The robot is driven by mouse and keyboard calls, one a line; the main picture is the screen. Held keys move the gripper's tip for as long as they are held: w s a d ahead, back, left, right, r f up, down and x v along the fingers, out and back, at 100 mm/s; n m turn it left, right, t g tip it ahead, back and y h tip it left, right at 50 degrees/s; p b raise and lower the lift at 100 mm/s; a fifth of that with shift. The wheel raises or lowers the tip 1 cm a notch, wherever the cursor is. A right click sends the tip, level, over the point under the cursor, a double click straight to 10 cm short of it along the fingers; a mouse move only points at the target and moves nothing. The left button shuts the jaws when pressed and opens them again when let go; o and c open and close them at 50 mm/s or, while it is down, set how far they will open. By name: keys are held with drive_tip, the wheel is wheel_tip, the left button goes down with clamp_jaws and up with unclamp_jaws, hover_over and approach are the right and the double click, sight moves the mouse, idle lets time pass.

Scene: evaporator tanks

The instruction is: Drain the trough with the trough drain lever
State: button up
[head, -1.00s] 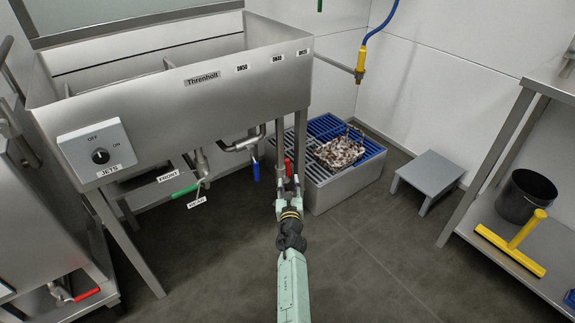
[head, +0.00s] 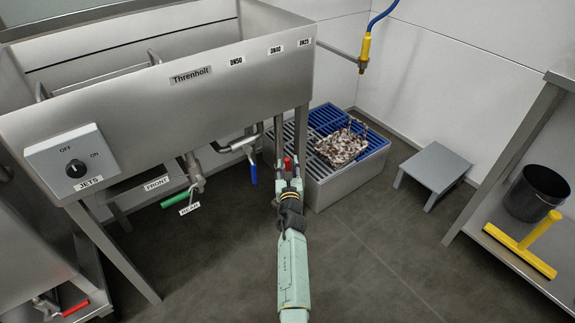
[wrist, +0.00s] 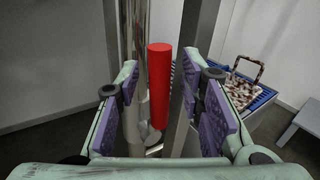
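The steel trough (head: 190,110) stands at the left on legs, with pipes and levers beneath it. A red lever handle (head: 287,163) is upright near its right legs; it also shows in the wrist view (wrist: 159,85). My gripper (head: 288,172) is open, with its padded fingers on either side of the red handle. I cannot tell whether either finger touches it. A green lever (head: 175,199) near FRONT and REAR labels and a blue lever (head: 253,173) hang under the trough. No visible label names the drain lever.
A steel leg (wrist: 197,60) stands close to the red handle, near my right finger. A grey bin with a blue grate (head: 330,185) is behind my gripper. A grey step stool (head: 435,170) is at the right. The floor between the stool and my arm is clear.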

drive_tip(key=shift+c, duration=0.5)
clamp_jaws()
